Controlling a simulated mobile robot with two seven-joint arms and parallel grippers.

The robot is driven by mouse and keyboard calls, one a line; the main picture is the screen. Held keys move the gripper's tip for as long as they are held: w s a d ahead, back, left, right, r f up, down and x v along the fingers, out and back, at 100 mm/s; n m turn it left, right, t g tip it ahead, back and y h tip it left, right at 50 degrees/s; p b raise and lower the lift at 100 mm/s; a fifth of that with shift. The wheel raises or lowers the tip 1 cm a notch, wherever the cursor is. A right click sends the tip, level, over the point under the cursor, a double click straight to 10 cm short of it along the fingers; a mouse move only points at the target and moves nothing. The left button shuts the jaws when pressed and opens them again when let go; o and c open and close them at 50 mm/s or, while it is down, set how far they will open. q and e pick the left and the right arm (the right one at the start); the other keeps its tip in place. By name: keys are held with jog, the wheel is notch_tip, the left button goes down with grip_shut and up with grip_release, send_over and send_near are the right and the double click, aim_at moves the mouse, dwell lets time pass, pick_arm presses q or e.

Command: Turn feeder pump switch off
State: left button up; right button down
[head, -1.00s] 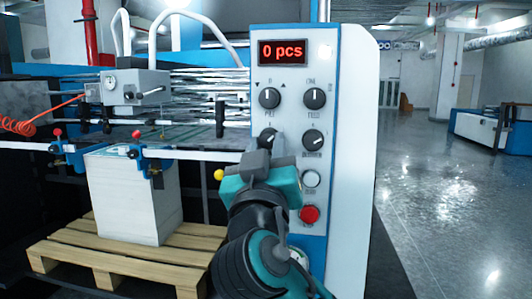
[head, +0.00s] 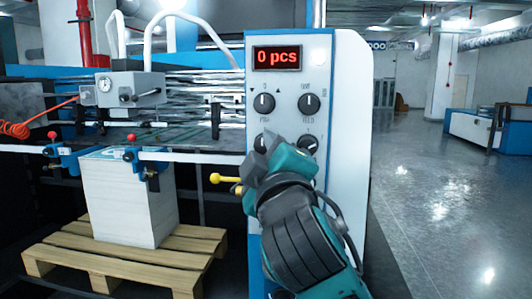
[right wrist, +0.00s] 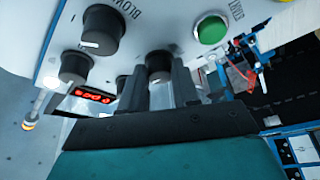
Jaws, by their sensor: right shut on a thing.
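The blue-and-white control panel (head: 347,150) carries several black rotary knobs, including an upper left knob (head: 264,103), an upper right knob (head: 308,104) and a lower right knob (head: 309,144). My right gripper (head: 260,160) is at the lower left knob (head: 261,142) and partly covers it. In the right wrist view, my gripper's fingers (right wrist: 159,88) are shut around this dark knob (right wrist: 159,64). The label of the held knob is not readable. A neighbouring knob (right wrist: 99,34) is marked "BLOW…". My left gripper is not in view.
The red display (head: 277,58) reads "0 pcs". A green start button (right wrist: 211,29) sits close to my fingers. A paper stack (head: 128,204) stands on a wooden pallet (head: 75,260). The floor at right is open.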

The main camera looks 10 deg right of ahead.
jog(key=shift+n, duration=0.4)
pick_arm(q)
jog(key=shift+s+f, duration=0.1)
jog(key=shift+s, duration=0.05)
pick_arm(e)
jog(key=c, duration=0.8)
grip_release()
pick_arm(q)
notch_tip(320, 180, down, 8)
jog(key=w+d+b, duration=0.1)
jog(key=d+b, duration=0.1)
jog(key=b, duration=1)
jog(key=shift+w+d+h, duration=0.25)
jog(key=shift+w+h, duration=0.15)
pick_arm(e)
jog(key=shift+r+v, duration=0.2)
jog(key=shift+v, duration=6.25)
